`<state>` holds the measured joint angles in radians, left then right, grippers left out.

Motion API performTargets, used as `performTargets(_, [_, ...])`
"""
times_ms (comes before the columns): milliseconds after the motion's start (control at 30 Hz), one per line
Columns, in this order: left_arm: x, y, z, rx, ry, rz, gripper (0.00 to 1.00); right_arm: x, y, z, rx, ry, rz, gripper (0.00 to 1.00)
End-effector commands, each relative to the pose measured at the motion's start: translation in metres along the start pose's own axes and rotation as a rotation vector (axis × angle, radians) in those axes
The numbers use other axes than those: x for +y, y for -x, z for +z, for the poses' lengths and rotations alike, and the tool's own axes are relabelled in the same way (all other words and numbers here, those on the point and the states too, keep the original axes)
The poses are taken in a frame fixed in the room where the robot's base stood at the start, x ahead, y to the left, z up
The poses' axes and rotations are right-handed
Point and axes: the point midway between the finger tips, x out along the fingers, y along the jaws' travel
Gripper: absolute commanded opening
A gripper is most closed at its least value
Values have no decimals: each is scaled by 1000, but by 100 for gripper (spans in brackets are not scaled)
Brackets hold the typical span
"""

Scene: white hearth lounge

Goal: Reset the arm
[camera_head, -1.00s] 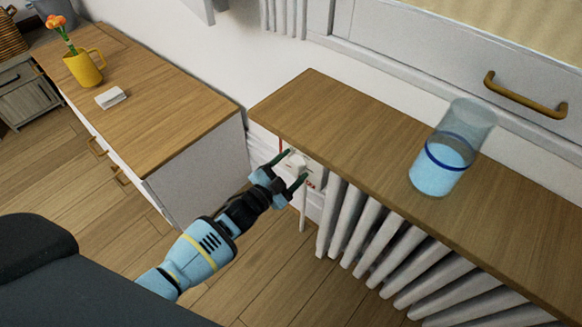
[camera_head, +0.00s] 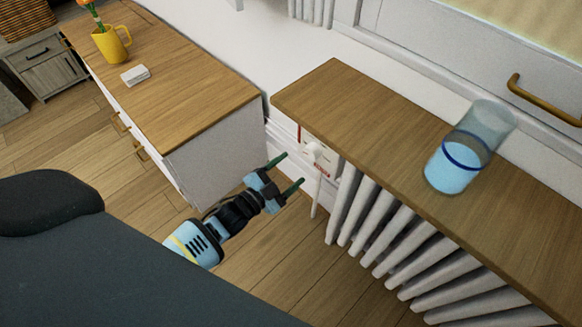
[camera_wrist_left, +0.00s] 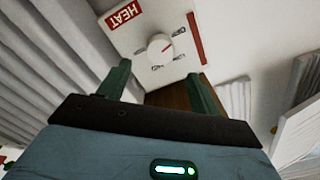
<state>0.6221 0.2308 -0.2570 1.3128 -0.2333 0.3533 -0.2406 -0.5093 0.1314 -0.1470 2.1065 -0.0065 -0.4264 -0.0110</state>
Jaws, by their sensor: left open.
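My left gripper (camera_head: 289,173) is open and empty, its two dark green fingers apart, in front of the gap between the cabinet and the radiator. It also shows in the left wrist view (camera_wrist_left: 160,86). Beyond its fingertips is a white heater control box (camera_head: 318,153) on the wall. In the left wrist view the box (camera_wrist_left: 130,30) carries a round white knob (camera_wrist_left: 160,47), a red label reading HEAT and a red strip. The gripper is apart from the knob. My right gripper is not in view.
A wooden shelf (camera_head: 370,115) sits above the white radiator (camera_head: 385,245) and holds a glass of blue liquid (camera_head: 452,165). A wood-topped cabinet (camera_head: 190,85) at left holds a yellow mug (camera_head: 109,44) with flowers and a small white block (camera_head: 135,75). Wooden floor (camera_head: 275,270) lies open below the gripper.

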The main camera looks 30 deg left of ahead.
Motion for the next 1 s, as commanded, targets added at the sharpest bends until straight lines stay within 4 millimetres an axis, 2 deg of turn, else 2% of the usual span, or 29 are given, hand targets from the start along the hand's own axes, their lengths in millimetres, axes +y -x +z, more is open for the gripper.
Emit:
performTargets(400, [0, 0, 0, -2, 1, 1, 64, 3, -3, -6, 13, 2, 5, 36])
performTargets(467, [1, 4, -1, -10, 8, 4, 64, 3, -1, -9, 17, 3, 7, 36])
performTargets(567, [6, 20, -7, -45, 43, 15, 64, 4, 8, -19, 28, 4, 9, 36])
performTargets(667, [15, 52, -16, -115, 110, 36, 64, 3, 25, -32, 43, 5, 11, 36])
performTargets(867, [35, 133, -42, -300, 275, 84, 64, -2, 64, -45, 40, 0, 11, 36])
performTargets(1000, [42, 190, -68, -429, 386, 112, 64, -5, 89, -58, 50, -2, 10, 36])
